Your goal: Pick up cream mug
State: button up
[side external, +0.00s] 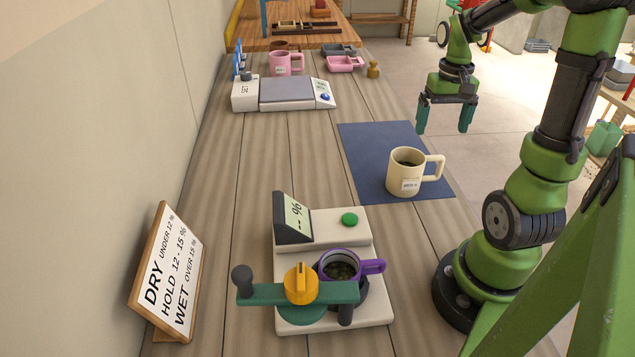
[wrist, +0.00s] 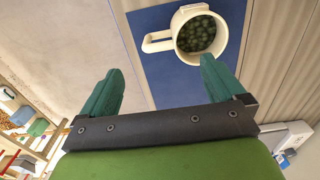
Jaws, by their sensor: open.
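The cream mug (side external: 402,178) stands upright on a dark blue mat (side external: 370,148), its handle pointing right in the side external view. It has a small white label on its front and dark contents. In the wrist view the cream mug (wrist: 178,48) shows from above, with greenish beans inside and its handle to the left. My gripper (side external: 445,130) is open and empty, raised above and beyond the mug, off the table's right edge. In the wrist view its two teal fingers (wrist: 160,80) are apart, and the mug lies beyond the right fingertip, apart from it.
A moisture meter (side external: 330,228) with a purple mug (side external: 338,268) stands in front of the mat. A DRY/HOLD/WET sign (side external: 170,270) leans at left. A scale (side external: 285,92), a pink mug (side external: 284,64) and pink trays (side external: 345,64) are at the back. The table between is clear.

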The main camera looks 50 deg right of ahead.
aim_at(434, 156)
notch_tip(434, 156, down, 10)
jog(key=shift+d, duration=0.1)
jog(key=c, duration=1.4)
notch_tip(434, 156, up, 10)
jog(key=shift+r, duration=0.1)
jog(key=shift+c, duration=0.2)
jog(key=shift+w, duration=0.15)
